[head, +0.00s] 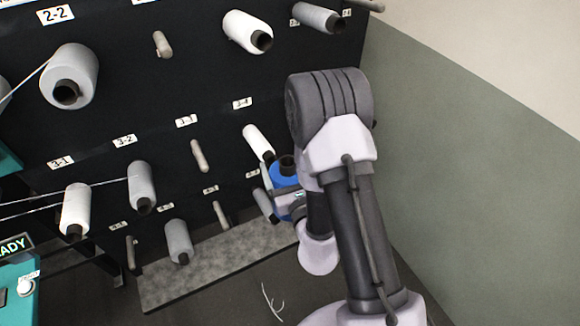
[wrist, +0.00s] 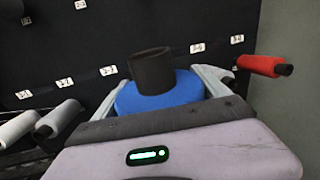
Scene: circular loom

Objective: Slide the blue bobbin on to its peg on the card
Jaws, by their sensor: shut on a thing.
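My gripper (head: 285,192) is shut on the blue bobbin (head: 283,174), in front of the black card (head: 100,125) at its right side. Bare pale pegs show on the card at the upper middle (head: 162,44), the middle (head: 199,155) and lower down (head: 220,213). I cannot tell which peg is the blue bobbin's. Whatever lies behind the bobbin is hidden.
A white bobbin (head: 258,141) sits on the card close above the blue one. Other white and grey bobbins (head: 141,187) stand to the left, some with threads. In the wrist view a red bobbin (wrist: 262,66) juts out at the right. A green-grey wall (head: 470,170) bounds the right.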

